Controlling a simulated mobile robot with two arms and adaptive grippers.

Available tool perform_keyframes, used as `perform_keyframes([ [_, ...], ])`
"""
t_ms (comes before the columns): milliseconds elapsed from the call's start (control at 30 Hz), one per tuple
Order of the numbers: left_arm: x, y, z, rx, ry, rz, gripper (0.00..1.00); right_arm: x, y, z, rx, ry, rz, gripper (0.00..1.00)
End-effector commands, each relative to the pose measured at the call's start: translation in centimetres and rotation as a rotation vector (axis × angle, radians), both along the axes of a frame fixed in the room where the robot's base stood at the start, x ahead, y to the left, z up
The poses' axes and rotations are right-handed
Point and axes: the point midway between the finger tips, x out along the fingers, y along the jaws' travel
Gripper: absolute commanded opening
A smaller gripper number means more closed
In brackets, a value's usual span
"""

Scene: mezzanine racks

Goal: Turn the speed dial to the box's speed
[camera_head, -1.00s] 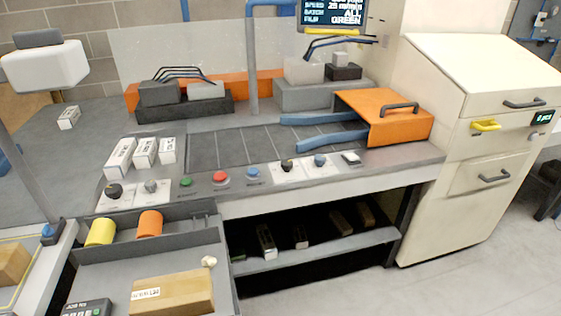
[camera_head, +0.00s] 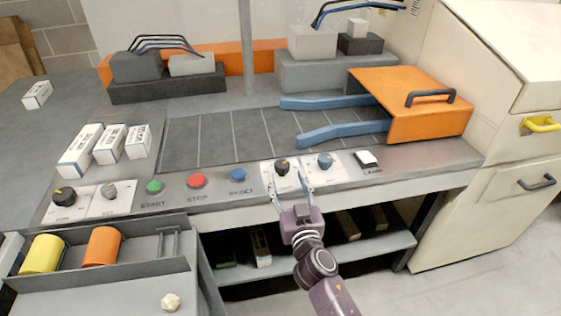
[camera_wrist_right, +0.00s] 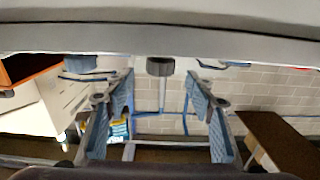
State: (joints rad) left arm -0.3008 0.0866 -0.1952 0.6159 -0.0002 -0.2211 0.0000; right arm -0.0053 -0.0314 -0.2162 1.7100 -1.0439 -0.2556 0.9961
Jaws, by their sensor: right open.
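A black-knobbed dial (camera_head: 282,167) on a white plate sits at the front of the machine's panel. A black dial (camera_head: 64,197) and a grey dial (camera_head: 109,190) sit at the panel's left end. I cannot read which is the speed dial. My right gripper (camera_head: 289,183) is open and empty in front of the middle black dial. In the wrist view, that dial (camera_wrist_right: 160,66) lies centred beyond the spread fingers, with no clear contact. My left gripper is out of view.
Green (camera_head: 154,187), red (camera_head: 196,181) and blue (camera_head: 238,175) buttons line the panel left of my gripper. A white lamp switch (camera_head: 367,159) is to the right. Several small white boxes stand behind the left dials. An orange hood (camera_head: 420,105) covers the belt's right end.

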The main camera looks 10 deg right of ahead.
Motion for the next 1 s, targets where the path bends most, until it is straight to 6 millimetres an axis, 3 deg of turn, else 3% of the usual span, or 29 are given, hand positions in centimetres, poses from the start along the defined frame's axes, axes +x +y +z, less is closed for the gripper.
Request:
perform_keyframes([
  [133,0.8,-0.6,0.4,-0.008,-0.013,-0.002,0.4,2.2,0.0,0.2,-0.002,-0.001,0.001,0.5],
  [500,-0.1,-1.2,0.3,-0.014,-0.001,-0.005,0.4,6.7,0.0,-0.1,0.001,0.002,0.0,0.5],
  [867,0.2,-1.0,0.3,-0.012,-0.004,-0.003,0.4,7.1,0.0,-0.2,0.0,0.003,0.0,0.5],
  [1000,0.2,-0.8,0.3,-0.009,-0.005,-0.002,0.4,7.1,0.0,-0.2,0.0,0.003,0.001,0.35],
])
